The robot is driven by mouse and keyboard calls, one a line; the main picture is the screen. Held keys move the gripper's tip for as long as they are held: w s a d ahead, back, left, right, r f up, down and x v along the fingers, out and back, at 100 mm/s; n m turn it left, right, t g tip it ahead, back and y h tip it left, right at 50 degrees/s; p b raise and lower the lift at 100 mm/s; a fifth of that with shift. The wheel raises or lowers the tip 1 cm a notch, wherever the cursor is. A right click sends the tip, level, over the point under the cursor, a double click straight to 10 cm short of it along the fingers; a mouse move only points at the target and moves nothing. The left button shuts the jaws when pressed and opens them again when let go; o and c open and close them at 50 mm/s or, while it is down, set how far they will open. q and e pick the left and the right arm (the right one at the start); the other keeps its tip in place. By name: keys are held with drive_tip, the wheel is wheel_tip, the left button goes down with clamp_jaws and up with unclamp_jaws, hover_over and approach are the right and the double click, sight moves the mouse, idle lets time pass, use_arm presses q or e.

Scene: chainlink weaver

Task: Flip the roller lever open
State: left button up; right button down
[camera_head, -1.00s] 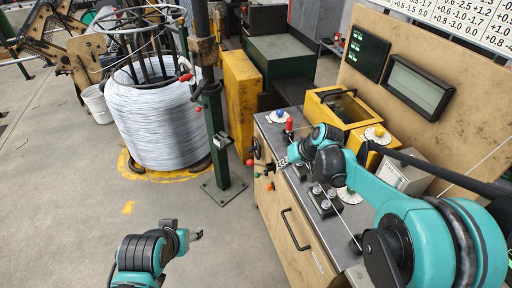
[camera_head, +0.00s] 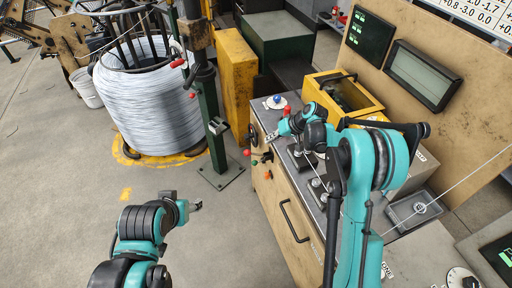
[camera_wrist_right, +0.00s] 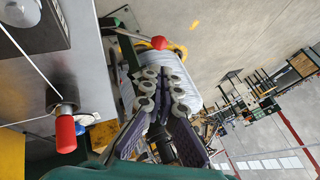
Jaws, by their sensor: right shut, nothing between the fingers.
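My right gripper (camera_head: 272,137) is over the near left edge of the machine's metal top. In the right wrist view its fingers (camera_wrist_right: 164,82) are together and empty. A red cylindrical handle (camera_wrist_right: 66,134) stands on the metal top, to the left of the fingers and apart from them; it shows small in the head view (camera_head: 287,110). A red ball knob (camera_wrist_right: 158,43) on a thin rod lies just past the fingertips in the wrist view; I cannot tell whether they touch. Which one is the roller lever is unclear. My left gripper (camera_head: 196,205) is low over the floor, its jaws too small to read.
A wire coil (camera_head: 150,105) and a green post (camera_head: 215,130) stand left of the machine. Grey rollers (camera_head: 318,184) and a taut wire are on the top near my right arm. A yellow box (camera_head: 335,95) stands behind.

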sight(247, 155)
drive_tip(key=b+x, duration=0.1)
drive_tip(key=x, duration=1.3)
drive_tip(key=shift+b, duration=0.4)
drive_tip(key=shift+s+a+f+h+b, duration=0.15)
drive_tip(key=shift+a+f+h+b, duration=0.1)
drive_tip(key=shift+a+h+b, duration=0.05)
drive_tip(key=shift+s+a+f+n+t+h+b, duration=0.25)
drive_tip(key=shift+a+f+n+t+h+b, duration=0.05)
drive_tip(key=shift+a+f+h+b, duration=0.45)
wheel_tip(247, 155, down, 13)
drive_tip(key=a+n+t+h+b, duration=0.2)
drive_tip(key=h+b, duration=0.6)
drive_tip(key=b, duration=0.5)
drive_tip(key=shift+s+t, duration=0.3)
drive_tip(key=shift+s, duration=0.1)
